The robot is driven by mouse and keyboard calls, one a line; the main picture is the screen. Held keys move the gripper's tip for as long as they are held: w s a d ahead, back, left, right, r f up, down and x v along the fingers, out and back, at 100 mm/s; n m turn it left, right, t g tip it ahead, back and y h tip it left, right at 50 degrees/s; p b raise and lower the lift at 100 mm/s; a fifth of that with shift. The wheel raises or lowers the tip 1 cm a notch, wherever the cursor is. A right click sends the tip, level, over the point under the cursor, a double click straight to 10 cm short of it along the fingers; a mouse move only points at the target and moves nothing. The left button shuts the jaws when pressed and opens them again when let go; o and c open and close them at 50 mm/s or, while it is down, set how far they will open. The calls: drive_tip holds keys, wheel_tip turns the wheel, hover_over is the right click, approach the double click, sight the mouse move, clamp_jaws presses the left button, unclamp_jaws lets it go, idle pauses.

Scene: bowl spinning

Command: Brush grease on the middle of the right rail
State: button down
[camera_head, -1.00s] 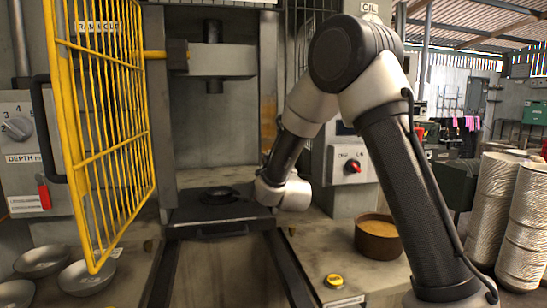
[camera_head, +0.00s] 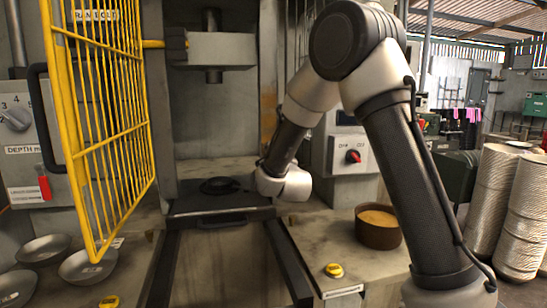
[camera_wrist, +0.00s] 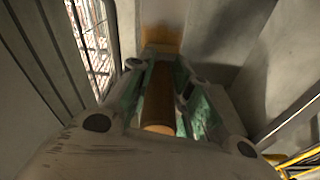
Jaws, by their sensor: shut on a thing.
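The right rail (camera_head: 287,265) is a dark strip running from the press toward the front, along the right side of the sliding bed. My gripper (camera_wrist: 160,88) shows in the wrist view, its green-lined fingers shut around the wooden handle of a brush (camera_wrist: 158,105). The brush's brownish tip end (camera_wrist: 162,40) points away from the wrist against a grey background. In the head view my wrist is beside the right side of the press opening, behind the rail's far end. The fingers and brush are hidden there. I cannot tell whether the brush touches anything.
A brown pot of yellowish grease (camera_head: 378,226) stands on the right counter. A yellow button (camera_head: 333,270) is in front of it. An open yellow cage door (camera_head: 100,120) stands at the left, above several metal bowls (camera_head: 88,267). The bed between the rails is clear.

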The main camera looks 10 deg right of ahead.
drive_tip(key=shift+w+r, duration=0.2)
drive_tip(key=shift+r, duration=4.65)
wheel_tip(320, 180, up, 12)
drive_tip(key=shift+s+f, duration=0.1)
drive_tip(key=shift+f, duration=0.05)
drive_tip(key=s, duration=0.9)
